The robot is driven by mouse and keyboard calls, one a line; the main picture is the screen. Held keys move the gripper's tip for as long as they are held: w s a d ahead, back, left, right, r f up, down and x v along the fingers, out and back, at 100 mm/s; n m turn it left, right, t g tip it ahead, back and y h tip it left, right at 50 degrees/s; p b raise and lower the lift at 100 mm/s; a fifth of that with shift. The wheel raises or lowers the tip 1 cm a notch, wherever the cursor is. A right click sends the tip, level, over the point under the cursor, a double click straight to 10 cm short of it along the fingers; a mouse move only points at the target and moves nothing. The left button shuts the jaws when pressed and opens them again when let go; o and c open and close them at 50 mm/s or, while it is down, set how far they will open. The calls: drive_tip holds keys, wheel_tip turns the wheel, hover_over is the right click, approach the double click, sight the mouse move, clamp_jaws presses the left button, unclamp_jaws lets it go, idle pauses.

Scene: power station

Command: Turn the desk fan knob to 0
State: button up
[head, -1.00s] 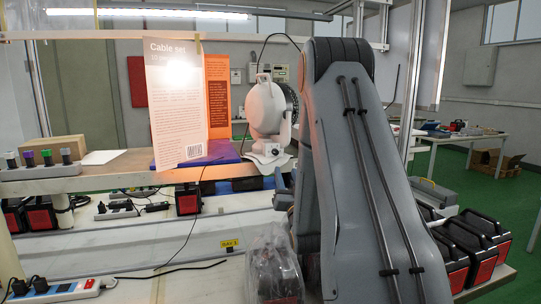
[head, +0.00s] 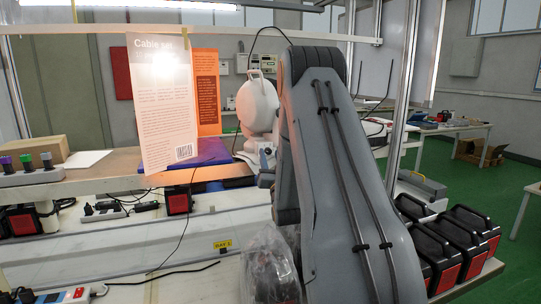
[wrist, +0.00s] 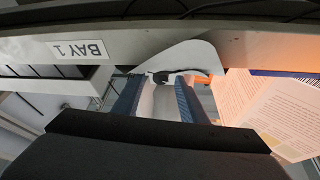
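The white desk fan (head: 257,106) stands on the wooden shelf (head: 105,172), just left of my arm. Its lower base (head: 262,153) shows a small dark spot that may be the knob; its setting is too small to read. In the wrist view, a pale part of the fan (wrist: 164,102) with a dark round piece (wrist: 165,77) shows between my fingers. My gripper (wrist: 160,92) is open, with two blue fingers apart. I cannot tell whether they touch the fan. My arm hides the gripper in the head view.
A white cable-set sheet (head: 160,110) and an orange sheet (head: 205,90) stand left of the fan by a blue mat (head: 212,150). Black-and-red boxes (head: 460,240) stand at the right.

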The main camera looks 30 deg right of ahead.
drive_tip(key=shift+w, duration=0.1)
clamp_jaws()
drive_tip(key=n+y+b, duration=0.1)
drive_tip(key=n+b, duration=0.2)
drive_tip(key=shift+d+f+n+t+y, duration=0.2)
drive_tip(key=shift+n+t+y, duration=0.1)
drive_tip(key=shift+t+y, duration=0.1)
drive_tip(key=shift+r+n+t+y+b, duration=0.15)
drive_tip(key=shift+n+y+b, duration=0.4)
drive_tip(key=shift+n, duration=0.3)
drive_tip(key=shift+r+n+t+y+b, duration=0.15)
drive_tip(key=shift+n+y+b, duration=0.4)
drive_tip(key=shift+n, duration=0.3)
drive_tip(key=shift+f, duration=0.1)
unclamp_jaws()
drive_tip(key=shift+h, duration=0.3)
